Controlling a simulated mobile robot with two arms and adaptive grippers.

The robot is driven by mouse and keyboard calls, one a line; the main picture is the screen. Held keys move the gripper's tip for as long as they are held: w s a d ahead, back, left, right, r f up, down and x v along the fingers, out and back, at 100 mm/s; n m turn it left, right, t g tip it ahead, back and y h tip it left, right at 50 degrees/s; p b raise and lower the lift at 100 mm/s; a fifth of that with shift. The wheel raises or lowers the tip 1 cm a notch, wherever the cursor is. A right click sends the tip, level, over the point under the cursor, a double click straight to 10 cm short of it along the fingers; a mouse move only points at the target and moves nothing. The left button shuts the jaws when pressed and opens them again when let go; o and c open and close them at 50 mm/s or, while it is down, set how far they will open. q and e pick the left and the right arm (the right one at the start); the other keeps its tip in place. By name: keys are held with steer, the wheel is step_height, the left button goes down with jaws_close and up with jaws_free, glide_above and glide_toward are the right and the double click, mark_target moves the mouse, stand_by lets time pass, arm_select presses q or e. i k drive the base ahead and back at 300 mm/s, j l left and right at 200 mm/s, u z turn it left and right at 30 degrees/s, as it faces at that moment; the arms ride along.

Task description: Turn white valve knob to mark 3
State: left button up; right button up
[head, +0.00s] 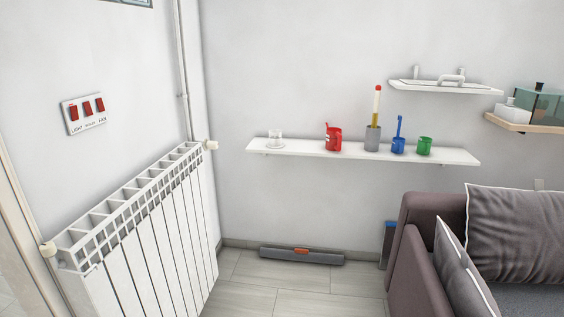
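A white radiator (150,235) stands along the left wall. A white valve knob (211,145) sits at its far top end, beside the vertical pipe in the corner. Another whitish knob (48,249) sits at its near top end, at the left of the view. The marks on either knob are too small to read, so I cannot tell their settings. Neither of my grippers is in view.
A white shelf (300,152) on the back wall holds red, grey, blue and green cups and a glass. A grey sofa (425,245) stands at right. A long grey box (302,256) lies by the back wall. The floor (270,290) between radiator and sofa is clear.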

mark_target(210, 145)
steer(key=i+u, duration=0.1)
steer(key=i, duration=1.8)
steer(key=i+u, duration=0.3)
steer(key=i, duration=0.15)
steer(key=i+l+u, duration=0.1)
steer(key=i+u, duration=0.2)
steer(key=i, duration=0.15)
